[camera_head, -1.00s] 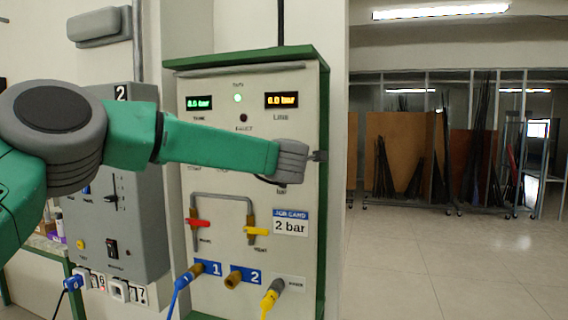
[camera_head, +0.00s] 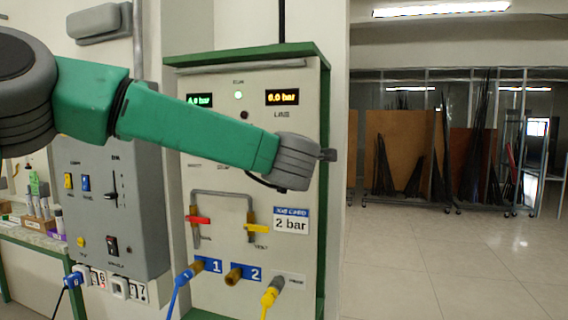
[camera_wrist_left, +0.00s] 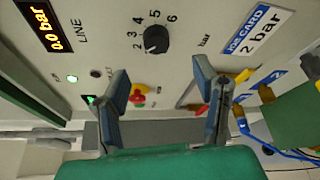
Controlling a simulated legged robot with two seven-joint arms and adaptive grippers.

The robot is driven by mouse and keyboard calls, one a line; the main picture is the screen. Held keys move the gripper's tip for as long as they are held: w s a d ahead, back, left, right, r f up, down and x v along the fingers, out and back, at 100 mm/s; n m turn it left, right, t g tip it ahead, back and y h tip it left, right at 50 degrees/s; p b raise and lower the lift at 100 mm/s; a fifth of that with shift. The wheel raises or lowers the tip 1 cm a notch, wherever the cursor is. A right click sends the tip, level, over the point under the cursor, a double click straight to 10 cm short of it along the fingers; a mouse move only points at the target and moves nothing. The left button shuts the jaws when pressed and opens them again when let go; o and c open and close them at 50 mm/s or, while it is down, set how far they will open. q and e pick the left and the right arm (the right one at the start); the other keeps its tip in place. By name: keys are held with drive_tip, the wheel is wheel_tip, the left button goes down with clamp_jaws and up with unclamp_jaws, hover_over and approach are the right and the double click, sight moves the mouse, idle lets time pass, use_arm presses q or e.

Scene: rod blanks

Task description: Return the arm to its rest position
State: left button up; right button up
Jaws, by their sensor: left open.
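My left arm (camera_head: 190,125) comes in from the left across the front of the test panel (camera_head: 308,110). My left gripper (camera_head: 328,155) is at the panel's right side, its fingers mostly hidden by the wrist. In the left wrist view my left gripper (camera_wrist_left: 163,78) has its two fingers apart with nothing between them. A black dial (camera_wrist_left: 156,40), numbered to 6, lies beyond the fingertips. The arm hides this dial in the head view. My right gripper is not in view.
The panel has a red lever (camera_head: 199,220), a yellow lever (camera_head: 257,229), a job card (camera_head: 291,220) reading 2 bar, and blue (camera_head: 181,285) and yellow (camera_head: 271,292) hoses below. A grey switch box (camera_head: 140,220) stands left. The floor (camera_head: 430,265) at right is clear.

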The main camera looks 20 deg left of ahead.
use_arm(q)
drive_tip(key=shift+v, duration=1)
drive_tip(key=shift+f, duration=0.1)
drive_tip(key=s+d+f+m+g+h+b, duration=0.15)
drive_tip(key=f+m, duration=0.35)
drive_tip(key=f, duration=0.8)
drive_tip(key=s+d+f+m+g+h+p, duration=0.15)
drive_tip(key=f+m, duration=0.35)
drive_tip(key=f, duration=0.8)
drive_tip(key=s+a+f+m+g+h+b, duration=0.1)
drive_tip(key=s+f+m, duration=0.2)
drive_tip(key=s+f, duration=0.35)
drive_tip(key=s+a+f+m+g+h+b, duration=0.1)
drive_tip(key=s+f+m, duration=0.25)
drive_tip(key=f, duration=0.65)
drive_tip(key=s+a+f+m+g+h, duration=0.1)
drive_tip(key=s+a+f+m+g, duration=0.1)
drive_tip(key=s+f, duration=0.45)
drive_tip(key=s+a+f+m+g, duration=0.2)
drive_tip(key=s+f+m, duration=0.1)
drive_tip(key=s+f, duration=0.4)
drive_tip(key=s+a+f+m+g, duration=0.2)
drive_tip(key=s+a+g, duration=0.1)
drive_tip(key=s, duration=0.7)
drive_tip(key=s+a+f+m+g+b, duration=0.1)
drive_tip(key=s+a+f+m+g, duration=0.1)
drive_tip(key=s, duration=0.8)
drive_tip(key=shift+s+a+m+g+y, duration=0.3)
drive_tip(key=shift+a+m+g, duration=0.2)
drive_tip(key=shift+a, duration=0.45)
